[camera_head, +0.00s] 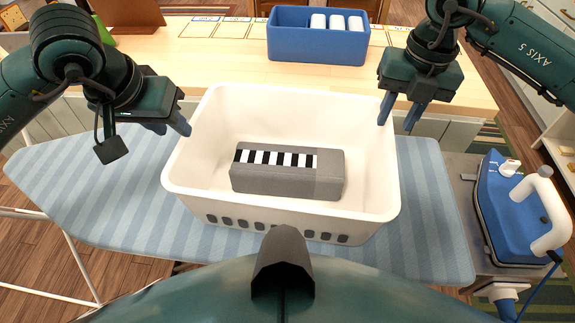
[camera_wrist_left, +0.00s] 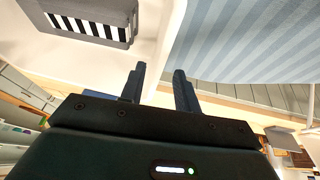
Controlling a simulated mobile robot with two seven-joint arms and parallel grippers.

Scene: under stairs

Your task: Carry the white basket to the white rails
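The white basket (camera_head: 290,112) stands upright on the striped ironing board. A grey box (camera_head: 272,181) with black and white stripes lies inside it. My left gripper (camera_head: 173,130) is at the basket's left rim, its two fingers apart. In the left wrist view the fingers (camera_wrist_left: 160,88) are spread with the basket's white edge (camera_wrist_left: 165,45) close to them; I cannot tell whether they touch it. My right gripper (camera_head: 395,125) is open at the right rim, one finger on each side of it in the picture. I cannot make out which things are the white rails.
The blue striped ironing board (camera_head: 85,190) has free room left of the basket. A blue and white iron (camera_head: 500,205) stands at the right. A blue bin (camera_head: 290,42) with white items sits on the wooden counter (camera_head: 215,55) behind. White tubes (camera_head: 83,268) show at lower left.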

